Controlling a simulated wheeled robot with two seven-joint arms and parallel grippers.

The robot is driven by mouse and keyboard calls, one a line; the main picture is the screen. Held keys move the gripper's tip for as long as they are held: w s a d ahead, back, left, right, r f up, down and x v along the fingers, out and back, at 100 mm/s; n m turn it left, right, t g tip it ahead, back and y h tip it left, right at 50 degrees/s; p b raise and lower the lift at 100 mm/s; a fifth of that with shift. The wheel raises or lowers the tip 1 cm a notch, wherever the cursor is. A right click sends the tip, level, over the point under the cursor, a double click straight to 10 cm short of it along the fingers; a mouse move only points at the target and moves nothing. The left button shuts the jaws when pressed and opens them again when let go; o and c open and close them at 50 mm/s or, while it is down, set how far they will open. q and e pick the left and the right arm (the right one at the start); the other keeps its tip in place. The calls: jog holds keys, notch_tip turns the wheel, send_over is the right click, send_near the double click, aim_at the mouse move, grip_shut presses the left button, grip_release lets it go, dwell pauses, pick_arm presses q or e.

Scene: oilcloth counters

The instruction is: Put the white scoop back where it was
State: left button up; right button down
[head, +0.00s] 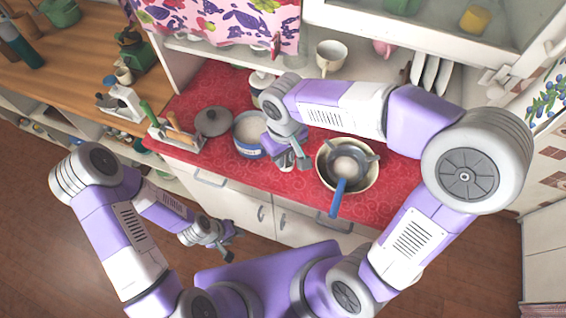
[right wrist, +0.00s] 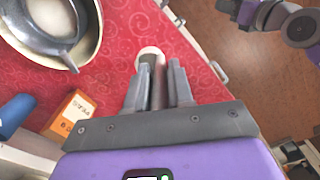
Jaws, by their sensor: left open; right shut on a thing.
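My right gripper (head: 290,158) hangs over the front of the red counter, between the blue pot and the bowl with the blue-handled pan. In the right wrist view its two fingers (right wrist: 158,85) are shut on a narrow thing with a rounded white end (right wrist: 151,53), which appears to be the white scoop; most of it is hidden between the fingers. The blue pot (head: 247,148) holds something white. My left gripper (head: 228,240) is open and empty, low in front of the counter's cabinets.
A blue-handled pan (head: 338,200) rests over a cream bowl (head: 370,180) to the right. A grey lid (head: 212,122) and a tool holder (head: 176,138) stand to the left. An orange box (right wrist: 70,115) shows in the right wrist view. The counter's front edge is close.

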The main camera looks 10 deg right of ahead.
aim_at(284, 170)
notch_tip(284, 170, down, 7)
jog(key=shift+r+b, duration=0.2)
jog(key=shift+b, duration=0.3)
jog(key=shift+f, duration=0.2)
jog(key=c, duration=1)
grip_release()
jog(key=shift+r, duration=0.2)
notch_tip(284, 170, up, 12)
jog(key=shift+r+p, duration=0.1)
jog(key=shift+p, duration=1.05)
